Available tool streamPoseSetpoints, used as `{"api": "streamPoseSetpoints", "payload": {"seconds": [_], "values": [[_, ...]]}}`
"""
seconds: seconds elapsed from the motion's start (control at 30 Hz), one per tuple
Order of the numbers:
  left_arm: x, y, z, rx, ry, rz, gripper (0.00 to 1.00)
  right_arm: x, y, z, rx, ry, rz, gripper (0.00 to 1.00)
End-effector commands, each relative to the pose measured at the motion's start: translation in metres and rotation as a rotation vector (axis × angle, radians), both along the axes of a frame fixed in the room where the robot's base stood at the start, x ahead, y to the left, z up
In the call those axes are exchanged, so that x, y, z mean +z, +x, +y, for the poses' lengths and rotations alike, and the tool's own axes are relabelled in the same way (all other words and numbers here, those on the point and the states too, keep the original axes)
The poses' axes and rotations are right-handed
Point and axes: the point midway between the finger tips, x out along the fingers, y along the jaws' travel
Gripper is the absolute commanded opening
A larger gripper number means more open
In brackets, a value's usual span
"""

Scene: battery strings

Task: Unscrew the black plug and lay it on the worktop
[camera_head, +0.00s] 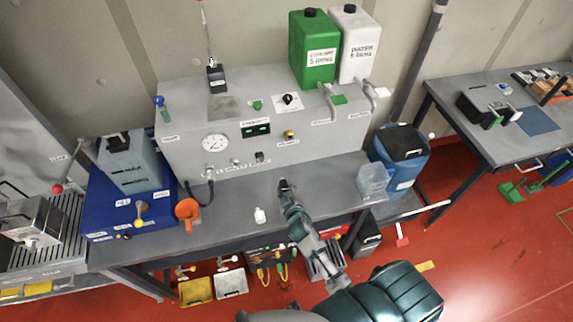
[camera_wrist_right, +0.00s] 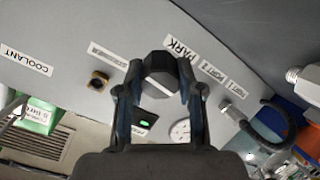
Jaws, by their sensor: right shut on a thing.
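In the right wrist view the black plug (camera_wrist_right: 158,82), a dark hexagonal piece with a greyish face, sits between the two fingers of my right gripper (camera_wrist_right: 157,93). The fingers press on it from both sides. Behind it are the grey panel and the PARK label (camera_wrist_right: 183,47). I cannot tell if the plug still touches a port. A small black piece (camera_head: 259,157) shows on the panel's lower edge. My left gripper is not in view.
A clear jug (camera_head: 373,181) is at right. Worktop around the bottle is free.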

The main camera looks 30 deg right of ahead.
Motion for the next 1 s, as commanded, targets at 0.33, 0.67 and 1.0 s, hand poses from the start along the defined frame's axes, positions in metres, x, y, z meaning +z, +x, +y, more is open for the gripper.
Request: {"api": "streamPoseSetpoints", "payload": {"seconds": [0.33,0.67,1.0], "values": [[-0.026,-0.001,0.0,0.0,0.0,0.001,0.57,-0.027,0.0,0.0,0.0,-0.001,0.004,0.0],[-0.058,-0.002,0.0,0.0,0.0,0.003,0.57,-0.058,0.0,0.001,0.001,0.0,0.003,0.0],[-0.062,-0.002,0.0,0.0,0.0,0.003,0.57,-0.061,0.0,0.001,0.0,0.001,0.003,0.0]]}}
